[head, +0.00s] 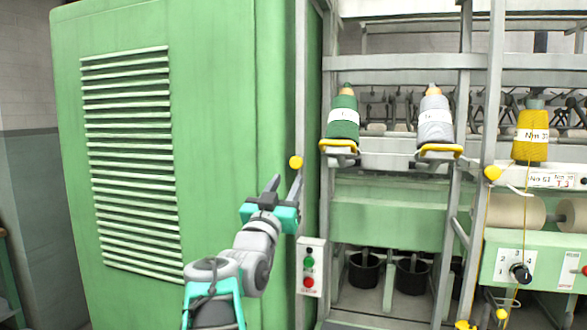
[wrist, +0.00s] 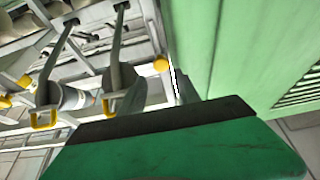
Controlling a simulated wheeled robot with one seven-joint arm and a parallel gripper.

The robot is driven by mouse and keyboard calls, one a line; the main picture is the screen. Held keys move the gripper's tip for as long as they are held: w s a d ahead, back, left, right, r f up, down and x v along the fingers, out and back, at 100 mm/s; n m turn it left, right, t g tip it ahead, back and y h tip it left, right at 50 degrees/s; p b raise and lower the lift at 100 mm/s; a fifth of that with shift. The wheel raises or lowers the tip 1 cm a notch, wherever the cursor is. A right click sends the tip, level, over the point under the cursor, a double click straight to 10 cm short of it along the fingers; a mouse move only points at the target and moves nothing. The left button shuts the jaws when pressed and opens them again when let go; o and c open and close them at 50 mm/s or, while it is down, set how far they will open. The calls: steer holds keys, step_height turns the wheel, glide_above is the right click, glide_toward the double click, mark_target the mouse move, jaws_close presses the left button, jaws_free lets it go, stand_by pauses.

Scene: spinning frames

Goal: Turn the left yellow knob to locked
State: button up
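The left yellow knob (head: 296,162) is a small round ball on the grey upright post at the right edge of the green cabinet. It also shows in the wrist view (wrist: 161,64), above the gripper's dark edge. My gripper (head: 286,182) points up just below the knob in the head view, its two dark fingers spread with nothing between them. The fingertips look close to the knob but apart from it; the depth between them is hard to judge. No locked marking is readable beside the knob.
The large green cabinet (head: 215,130) stands left of the post. A switch box (head: 310,267) with green and red buttons is below the knob. Another yellow knob (head: 492,173) is on a post further right. Yarn cones (head: 343,115) stand on the frame behind.

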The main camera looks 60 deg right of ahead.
mark_target(295, 165)
steer(key=p+x, duration=0.2)
steer(key=x, duration=0.5)
steer(key=shift+w+d+p, duration=0.1)
steer(key=shift+p, duration=0.3)
steer(key=shift+f, duration=0.1)
jaws_close()
